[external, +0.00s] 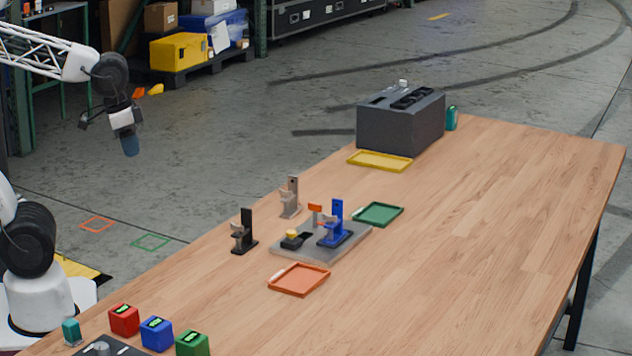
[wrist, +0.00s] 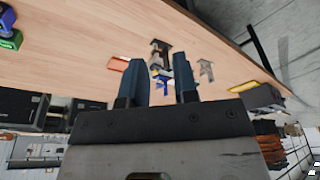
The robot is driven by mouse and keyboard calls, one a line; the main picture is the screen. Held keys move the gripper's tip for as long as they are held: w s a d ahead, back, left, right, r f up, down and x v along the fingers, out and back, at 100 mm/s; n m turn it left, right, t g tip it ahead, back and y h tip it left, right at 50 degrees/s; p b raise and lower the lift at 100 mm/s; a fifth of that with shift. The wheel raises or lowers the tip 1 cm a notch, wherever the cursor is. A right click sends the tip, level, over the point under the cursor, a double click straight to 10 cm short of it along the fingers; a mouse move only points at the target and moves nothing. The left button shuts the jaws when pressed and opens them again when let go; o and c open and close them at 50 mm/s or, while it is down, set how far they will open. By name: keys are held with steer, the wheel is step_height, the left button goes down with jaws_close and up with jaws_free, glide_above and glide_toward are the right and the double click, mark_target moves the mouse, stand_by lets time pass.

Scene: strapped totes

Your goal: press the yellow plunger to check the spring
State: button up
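The yellow plunger (external: 292,234) sticks up from a small black block on a grey plate (external: 335,250) in the middle of the table, beside a blue clamp-like fixture (external: 334,225). My gripper (external: 130,147) hangs in the air at the upper left, off the table's edge and well away from the plunger. In the wrist view its two dark blue fingers (wrist: 160,60) stand apart with nothing held between them.
A black stand (external: 244,234) and a grey stand (external: 290,198) rise beside the plate. Orange (external: 300,280), green (external: 378,215) and yellow (external: 380,161) trays lie around it. A dark grey box (external: 400,125) stands at the back. Red, blue and green blocks (external: 157,334) sit front left. The table's right side is clear.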

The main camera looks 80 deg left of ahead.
jaws_close()
stand_by(1.5)
